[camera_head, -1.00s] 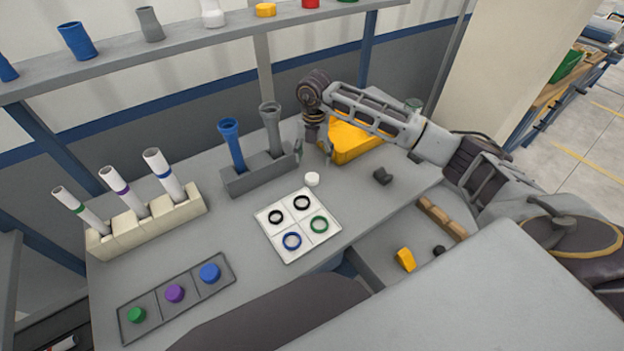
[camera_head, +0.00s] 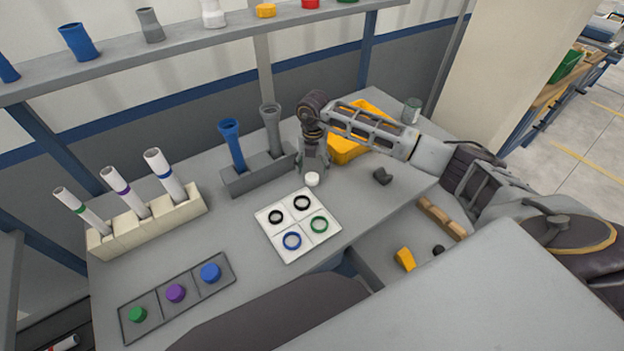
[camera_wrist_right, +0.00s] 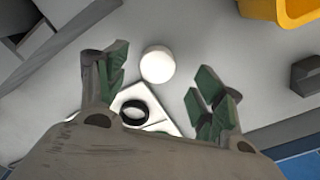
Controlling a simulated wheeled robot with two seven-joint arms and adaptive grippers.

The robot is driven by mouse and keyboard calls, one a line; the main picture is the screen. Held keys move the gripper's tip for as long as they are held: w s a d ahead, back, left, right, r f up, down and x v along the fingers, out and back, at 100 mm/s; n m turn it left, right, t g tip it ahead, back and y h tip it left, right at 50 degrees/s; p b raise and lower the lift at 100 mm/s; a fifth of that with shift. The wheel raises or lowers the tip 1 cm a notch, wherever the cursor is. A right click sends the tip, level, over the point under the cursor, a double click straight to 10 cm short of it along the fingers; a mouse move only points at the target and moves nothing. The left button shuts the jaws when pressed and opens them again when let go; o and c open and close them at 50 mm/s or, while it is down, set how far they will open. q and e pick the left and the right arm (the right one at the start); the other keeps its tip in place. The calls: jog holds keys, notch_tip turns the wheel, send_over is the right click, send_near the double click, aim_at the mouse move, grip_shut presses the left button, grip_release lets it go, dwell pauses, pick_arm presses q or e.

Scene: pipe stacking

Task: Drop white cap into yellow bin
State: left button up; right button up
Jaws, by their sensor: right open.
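The white cap (camera_head: 312,179) sits on the grey table just behind the white tile with rings. It also shows in the right wrist view (camera_wrist_right: 157,65), slightly ahead of and between the fingertips. My right gripper (camera_head: 313,170) is right behind the cap and pointing down. In the right wrist view its green-padded fingers (camera_wrist_right: 155,82) are spread apart and empty. The yellow bin (camera_head: 345,147) stands behind and right of the gripper, partly hidden by my right arm; its corner shows in the right wrist view (camera_wrist_right: 287,12). My left gripper is not in view.
A white tile (camera_head: 278,242) with several rings lies in front of the cap. A grey holder (camera_head: 258,174) with two pipes stands left of the gripper. A dark grey piece (camera_head: 382,176) lies to the right. A tray (camera_head: 207,292) with coloured caps is at the front left.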

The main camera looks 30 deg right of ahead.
aim_at(312, 175)
jog(key=shift+w+f, duration=0.1)
jog(key=shift+f, duration=1.8)
jog(key=c, duration=0.9)
